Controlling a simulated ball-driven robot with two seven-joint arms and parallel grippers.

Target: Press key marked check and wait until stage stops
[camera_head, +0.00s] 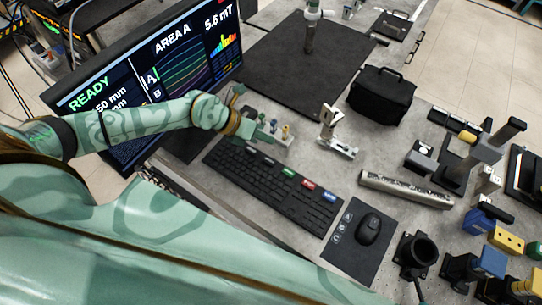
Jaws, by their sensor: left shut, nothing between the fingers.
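A black keyboard (270,188) lies on the grey bench, with a row of coloured keys along its far edge. Among them are a green key (289,172), a red key (308,184) and a blue key (330,197). Their labels are too small to read, so I cannot tell which one is marked check. My left gripper (272,135) is shut and empty, just beyond the far left part of the keyboard. The monitor (165,70) reads READY, AREA A and 5.6 mT; my left arm hides part of it. My right gripper is out of view.
A black mouse (368,229) rests on a dark pad right of the keyboard. A perforated metal bar (405,189), a black bag (381,95) and a large dark plate (290,65) lie beyond. Several fixtures crowd the right side.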

